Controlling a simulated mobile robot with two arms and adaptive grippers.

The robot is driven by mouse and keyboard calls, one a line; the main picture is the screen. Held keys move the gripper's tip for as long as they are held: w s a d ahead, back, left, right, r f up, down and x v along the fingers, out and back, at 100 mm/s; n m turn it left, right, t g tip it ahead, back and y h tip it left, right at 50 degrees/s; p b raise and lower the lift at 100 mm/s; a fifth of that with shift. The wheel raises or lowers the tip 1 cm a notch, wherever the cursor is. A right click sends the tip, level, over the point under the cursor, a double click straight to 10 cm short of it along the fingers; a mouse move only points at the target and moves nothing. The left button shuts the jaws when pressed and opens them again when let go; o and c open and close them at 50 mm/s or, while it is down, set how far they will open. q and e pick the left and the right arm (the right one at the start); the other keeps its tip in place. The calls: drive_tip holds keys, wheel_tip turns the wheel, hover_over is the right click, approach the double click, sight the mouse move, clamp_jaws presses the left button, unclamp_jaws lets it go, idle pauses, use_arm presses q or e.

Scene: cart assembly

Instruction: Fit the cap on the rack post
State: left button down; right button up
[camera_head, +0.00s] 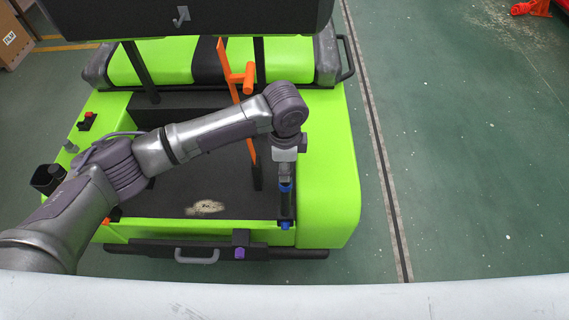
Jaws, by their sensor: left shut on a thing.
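My left gripper (286,205) points down over the right front part of the green cart (330,185). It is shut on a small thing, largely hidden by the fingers. Blue parts show around the fingers, and I cannot tell which of them belong to the held thing. I cannot pick out a cap or the rack post with certainty. Black upright posts (139,70) stand at the cart's seat under a dark panel (190,18). My right gripper is not in view.
An orange upright with a handle (240,78) stands behind my left forearm. A purple knob (240,253) sits on the cart's dark front bar (150,248), beside a grey handle (197,257). The green floor (450,170) to the right is mostly clear.

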use_arm(q)
drive_tip(key=shift+f, duration=0.45)
drive_tip(key=c, duration=0.7)
unclamp_jaws()
drive_tip(key=shift+r, duration=0.1)
wheel_tip(320, 180, up, 12)
